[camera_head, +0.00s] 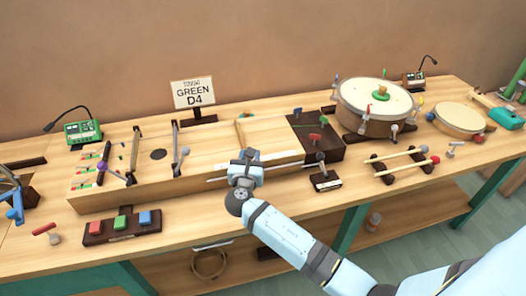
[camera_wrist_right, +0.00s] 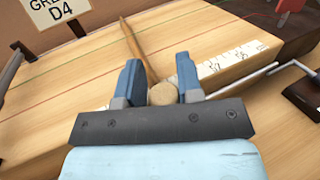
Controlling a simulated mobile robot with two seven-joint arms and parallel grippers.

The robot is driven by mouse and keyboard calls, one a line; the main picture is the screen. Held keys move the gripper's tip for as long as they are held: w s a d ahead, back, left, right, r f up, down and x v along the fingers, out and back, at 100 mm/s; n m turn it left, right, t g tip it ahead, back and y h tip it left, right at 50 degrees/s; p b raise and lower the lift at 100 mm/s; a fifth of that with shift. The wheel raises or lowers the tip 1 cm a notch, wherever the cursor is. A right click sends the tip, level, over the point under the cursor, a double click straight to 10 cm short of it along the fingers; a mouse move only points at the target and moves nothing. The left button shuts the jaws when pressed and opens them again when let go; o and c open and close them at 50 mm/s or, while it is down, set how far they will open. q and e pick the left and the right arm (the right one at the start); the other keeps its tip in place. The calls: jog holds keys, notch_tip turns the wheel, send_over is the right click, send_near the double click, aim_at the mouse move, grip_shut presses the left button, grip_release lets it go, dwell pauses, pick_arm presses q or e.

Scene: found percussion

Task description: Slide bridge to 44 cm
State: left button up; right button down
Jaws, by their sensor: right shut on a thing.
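The bridge is a thin wooden bar (camera_head: 239,134) lying across the strings of the long wooden string box (camera_head: 205,150). In the right wrist view, the bar (camera_wrist_right: 131,42) runs away from a round wooden knob (camera_wrist_right: 163,94) at its near end. My right gripper (camera_head: 243,161) is at the box's front edge. In the wrist view its blue fingers (camera_wrist_right: 158,62) stand on either side of the knob, shut on it. A white scale strip (camera_wrist_right: 232,59) runs along the front edge; its numbers near the knob are partly hidden by the fingers. My left gripper is not in view.
A sign reading GREEN D4 (camera_head: 194,93) stands behind the box, and a green tuner (camera_head: 83,133) at its left. A dark block with red knobs (camera_head: 318,140) is right of the bridge. Colored buttons (camera_head: 122,224) and a small dark stand (camera_head: 325,181) sit in front.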

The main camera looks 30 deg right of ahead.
jog(key=c, duration=0.9)
grip_release()
jog(key=v, duration=1.3)
jog(key=shift+s+a, duration=0.2)
jog(key=shift+s, duration=0.15)
jog(key=shift+c, duration=0.2)
